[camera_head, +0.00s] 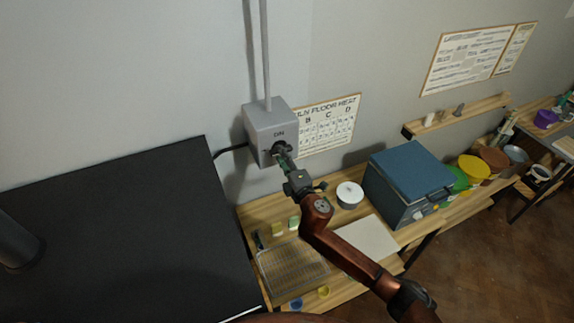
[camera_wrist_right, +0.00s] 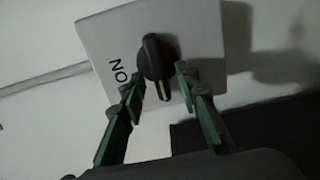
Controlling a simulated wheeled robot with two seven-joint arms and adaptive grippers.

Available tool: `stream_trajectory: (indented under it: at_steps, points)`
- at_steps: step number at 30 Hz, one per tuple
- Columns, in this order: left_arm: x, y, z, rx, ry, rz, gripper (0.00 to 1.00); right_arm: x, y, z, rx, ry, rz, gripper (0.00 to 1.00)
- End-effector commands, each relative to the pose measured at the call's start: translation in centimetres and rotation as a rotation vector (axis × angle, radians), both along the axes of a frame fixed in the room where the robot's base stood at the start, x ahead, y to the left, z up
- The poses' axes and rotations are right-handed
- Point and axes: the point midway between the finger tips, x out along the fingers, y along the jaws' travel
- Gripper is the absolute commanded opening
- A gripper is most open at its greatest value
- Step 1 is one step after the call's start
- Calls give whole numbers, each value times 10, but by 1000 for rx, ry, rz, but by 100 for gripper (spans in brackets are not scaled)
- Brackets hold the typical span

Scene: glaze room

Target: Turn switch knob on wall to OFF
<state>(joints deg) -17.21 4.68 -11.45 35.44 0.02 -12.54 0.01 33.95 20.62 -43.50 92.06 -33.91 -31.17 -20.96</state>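The switch box (camera_head: 261,132) is a grey box on the wall with a conduit running up from it. Its black knob (camera_wrist_right: 154,62) shows in the right wrist view, with a white line on its pointer end and the letters ON beside it. The pointer end lies between the green fingers of my right gripper (camera_wrist_right: 157,88), which are apart on either side with visible gaps. In the head view my right gripper (camera_head: 285,160) reaches the box front and partly covers the knob. An OFF mark is not visible. My left gripper is not in view.
A black surface (camera_head: 120,230) fills the left. A wooden bench (camera_head: 250,220) below the box carries a wire rack (camera_head: 290,270), a white pot (camera_head: 349,194) and a blue-lidded box (camera_head: 408,185). A wall poster (camera_head: 328,125) hangs right of the switch box.

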Motion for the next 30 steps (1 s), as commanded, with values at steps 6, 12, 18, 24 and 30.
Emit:
stream_trajectory:
  at_steps: [6,12,18,24,30]
  points:
    - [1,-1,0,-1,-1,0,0,-35,-15,-2,-1,2,2,30]
    - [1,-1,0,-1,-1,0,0,-74,-31,-2,-1,3,1,30]
    - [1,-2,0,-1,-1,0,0,-98,-41,-2,-1,2,0,30]
    - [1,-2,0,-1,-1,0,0,-106,-44,-1,-3,1,0,30]
    - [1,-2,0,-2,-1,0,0,-106,-44,-1,-1,1,0,30]
